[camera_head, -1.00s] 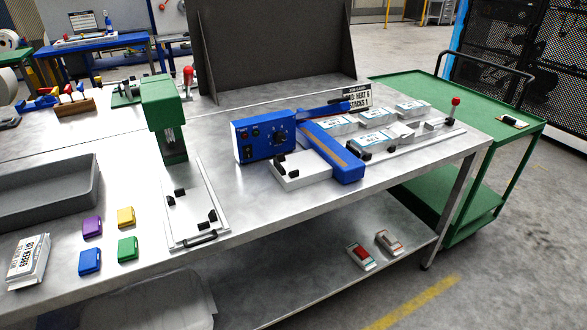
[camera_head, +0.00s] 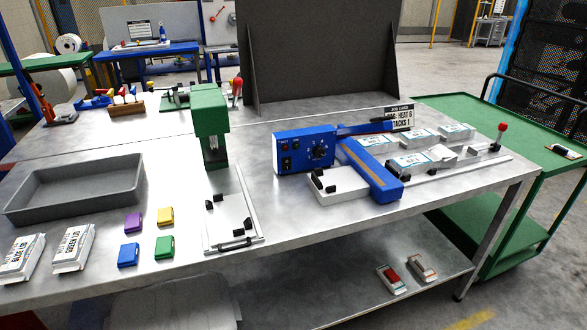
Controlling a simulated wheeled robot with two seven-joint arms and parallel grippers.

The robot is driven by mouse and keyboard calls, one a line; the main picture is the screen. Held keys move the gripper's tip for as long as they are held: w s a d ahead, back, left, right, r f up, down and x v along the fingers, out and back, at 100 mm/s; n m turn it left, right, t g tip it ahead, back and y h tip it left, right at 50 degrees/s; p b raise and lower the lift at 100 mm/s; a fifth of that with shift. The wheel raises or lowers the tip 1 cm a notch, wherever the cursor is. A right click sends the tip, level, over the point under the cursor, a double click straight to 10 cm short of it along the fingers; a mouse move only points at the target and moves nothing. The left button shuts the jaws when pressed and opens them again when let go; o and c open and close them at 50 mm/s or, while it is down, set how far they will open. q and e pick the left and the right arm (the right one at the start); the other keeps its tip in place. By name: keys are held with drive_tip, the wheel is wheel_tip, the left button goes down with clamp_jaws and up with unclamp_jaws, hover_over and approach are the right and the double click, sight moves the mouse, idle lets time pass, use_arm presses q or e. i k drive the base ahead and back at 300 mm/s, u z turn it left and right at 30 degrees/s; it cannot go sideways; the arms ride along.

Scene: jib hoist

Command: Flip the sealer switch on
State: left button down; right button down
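The blue sealer (camera_head: 304,152) stands on the metal workbench, right of the green press. The switch position is too small to tell. The sealer's long blue arm (camera_head: 372,168) reaches toward the front right, beside a white plate (camera_head: 338,186) with black clamps. Neither of my grippers shows in the head view.
The green press (camera_head: 211,124) stands left of the sealer. A grey tray (camera_head: 75,188), small coloured boxes (camera_head: 165,216) and white packs (camera_head: 73,248) lie at the left. White packs (camera_head: 410,160) lie right of the sealer. A dark panel (camera_head: 318,55) stands behind. A green cart (camera_head: 560,160) stands at the right.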

sight(286, 163)
drive_tip(key=z, duration=0.55)
drive_tip(key=k, duration=0.65)
drive_tip(key=z, duration=0.75)
drive_tip(key=i, duration=0.6)
drive_tip(key=u, duration=0.6)
drive_tip(key=i, duration=1)
drive_tip(key=u, duration=1.05)
